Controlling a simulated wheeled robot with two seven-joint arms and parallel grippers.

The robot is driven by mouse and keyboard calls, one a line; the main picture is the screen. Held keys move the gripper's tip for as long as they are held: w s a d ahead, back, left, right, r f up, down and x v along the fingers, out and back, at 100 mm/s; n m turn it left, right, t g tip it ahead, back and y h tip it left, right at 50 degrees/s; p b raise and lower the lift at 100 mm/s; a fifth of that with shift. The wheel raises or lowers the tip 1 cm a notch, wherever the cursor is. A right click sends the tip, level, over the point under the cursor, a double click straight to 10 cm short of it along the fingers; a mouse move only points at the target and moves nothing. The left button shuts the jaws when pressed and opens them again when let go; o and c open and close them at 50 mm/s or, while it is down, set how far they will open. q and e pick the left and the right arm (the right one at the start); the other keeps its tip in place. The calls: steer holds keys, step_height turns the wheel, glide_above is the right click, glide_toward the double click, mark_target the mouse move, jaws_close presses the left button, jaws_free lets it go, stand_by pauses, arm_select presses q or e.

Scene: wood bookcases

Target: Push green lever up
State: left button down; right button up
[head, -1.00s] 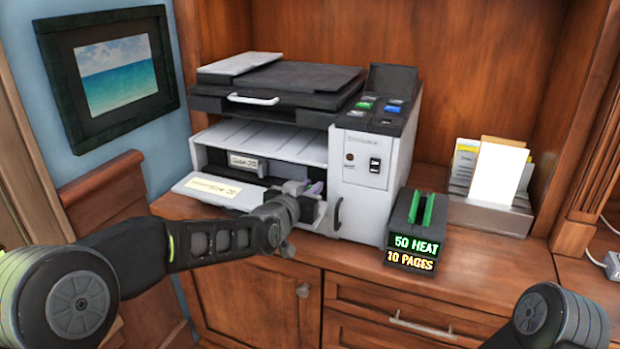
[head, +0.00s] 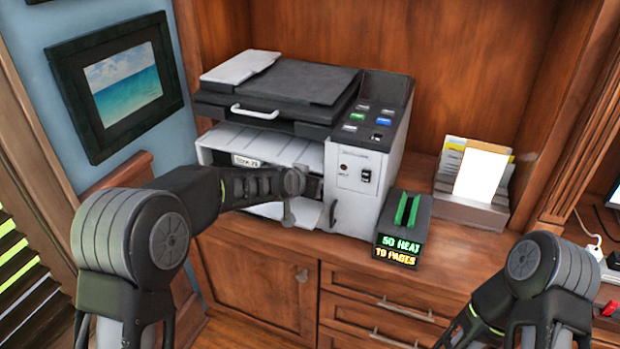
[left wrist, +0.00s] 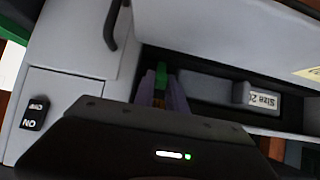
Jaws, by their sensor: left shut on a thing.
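The green lever (left wrist: 160,78) shows in the left wrist view as a small green piece inside the dark opening of the printer. The purple fingers of my left gripper (left wrist: 164,92) are on either side of it and shut on it. In the head view the lever and fingertips are hidden behind my left wrist at the printer's open front. The grey-and-black printer (head: 352,208) stands on the wooden cabinet. My right forearm shows at the lower right of the head view, but its gripper is out of view.
A size label block (left wrist: 262,97) sits inside the opening. The printer's black handle (left wrist: 111,25) is close by. A dark box with green slots (head: 405,228) and a paper holder (head: 480,207) stand to the right on the cabinet top.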

arm_select(q)
steer(key=c, duration=1.4)
jaws_free()
steer(key=shift+o, duration=0.2)
